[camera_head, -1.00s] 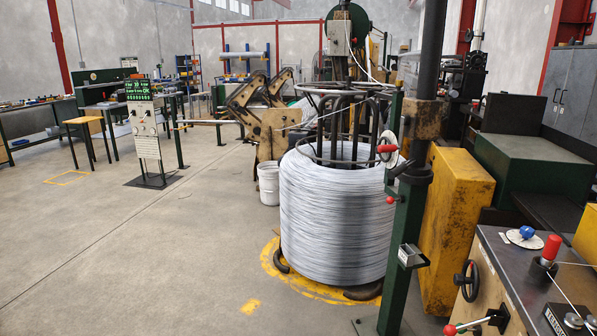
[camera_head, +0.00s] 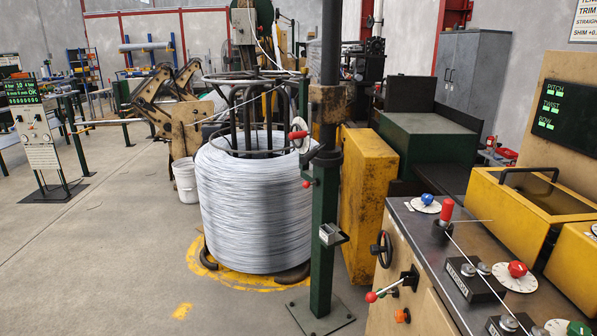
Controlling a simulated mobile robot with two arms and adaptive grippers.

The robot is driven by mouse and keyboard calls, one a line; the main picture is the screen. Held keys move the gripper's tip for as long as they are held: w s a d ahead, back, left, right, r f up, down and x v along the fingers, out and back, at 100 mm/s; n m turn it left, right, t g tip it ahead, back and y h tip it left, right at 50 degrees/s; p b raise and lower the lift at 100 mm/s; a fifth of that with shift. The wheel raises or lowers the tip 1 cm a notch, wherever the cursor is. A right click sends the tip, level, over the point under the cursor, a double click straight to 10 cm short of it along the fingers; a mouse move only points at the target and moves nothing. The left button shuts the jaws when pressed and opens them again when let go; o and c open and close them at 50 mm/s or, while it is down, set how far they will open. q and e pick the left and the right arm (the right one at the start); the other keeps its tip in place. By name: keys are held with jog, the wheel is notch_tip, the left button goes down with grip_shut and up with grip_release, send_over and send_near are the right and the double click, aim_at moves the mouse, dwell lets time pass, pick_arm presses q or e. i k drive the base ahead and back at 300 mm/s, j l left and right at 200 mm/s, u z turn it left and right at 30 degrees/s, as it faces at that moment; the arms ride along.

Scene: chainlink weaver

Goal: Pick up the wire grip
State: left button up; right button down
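I cannot pick out the wire grip with certainty. A small grey metal object sits in a holder (camera_head: 333,236) low on the green post (camera_head: 325,215), but it is too small to identify. A large coil of grey wire (camera_head: 253,210) stands on the floor left of the post, with a dark metal frame in its middle. A wire runs from near the coil across to the left. Neither of my grippers is in view.
A bench (camera_head: 440,255) with dials, a red knob and levers stands at the right. Yellow boxes (camera_head: 525,210) sit on its far side. A yellow cabinet (camera_head: 367,190) is behind the post. A white bucket (camera_head: 186,180) stands left of the coil. The floor at the left is open.

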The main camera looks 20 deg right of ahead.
aim_at(447, 210)
jog(key=z, duration=1.65)
jog(key=i+j+z, duration=0.15)
jog(key=j+z, duration=0.2)
jog(key=i+j+z, duration=0.1)
jog(key=j+z, duration=0.55)
jog(key=i+j, duration=0.05)
jog(key=j, duration=0.1)
